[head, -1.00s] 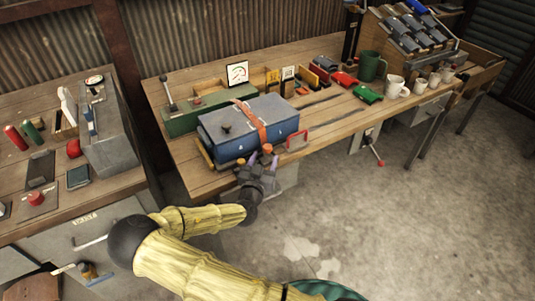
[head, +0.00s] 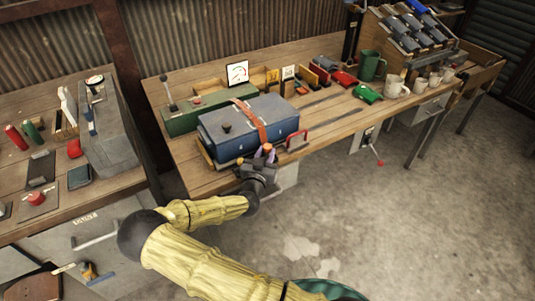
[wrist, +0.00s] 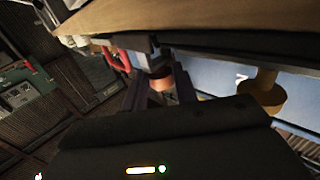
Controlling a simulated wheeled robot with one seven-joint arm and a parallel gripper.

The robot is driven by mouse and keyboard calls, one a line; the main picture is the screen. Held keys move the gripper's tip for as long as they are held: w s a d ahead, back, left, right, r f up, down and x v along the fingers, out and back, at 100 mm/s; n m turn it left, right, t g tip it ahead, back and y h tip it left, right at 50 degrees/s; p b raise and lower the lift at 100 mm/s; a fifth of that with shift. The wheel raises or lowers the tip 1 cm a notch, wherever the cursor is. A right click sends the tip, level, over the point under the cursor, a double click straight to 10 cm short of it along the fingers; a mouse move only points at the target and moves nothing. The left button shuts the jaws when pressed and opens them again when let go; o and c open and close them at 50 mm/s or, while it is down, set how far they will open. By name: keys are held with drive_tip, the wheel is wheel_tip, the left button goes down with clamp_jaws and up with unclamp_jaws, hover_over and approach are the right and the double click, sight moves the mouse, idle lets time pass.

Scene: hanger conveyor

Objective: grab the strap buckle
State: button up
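A blue case (head: 228,147) with a grey lid lies on the workbench, with an orange strap (head: 251,118) around it. The strap buckle (head: 267,147), a small orange piece, is at the strap's lower front end, and it also shows in the wrist view (wrist: 161,79). My gripper (head: 265,156) is at the front of the case, by the bench edge. In the wrist view, its two dark fingers (wrist: 160,88) stand close on either side of the buckle and look shut on it. Part of the buckle's lower side is hidden.
A red handle (head: 297,140) stands just right of the buckle, and a brown round knob (wrist: 262,95) is near the fingers in the wrist view. A green box (head: 196,116) lies behind the case. Mugs (head: 396,87) stand farther right. The floor in front is clear.

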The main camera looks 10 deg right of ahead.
drive_tip(key=shift+c, duration=0.6)
drive_tip(key=shift+r, duration=0.15)
wheel_tip(320, 180, up, 10)
drive_tip(key=shift+p, duration=0.3)
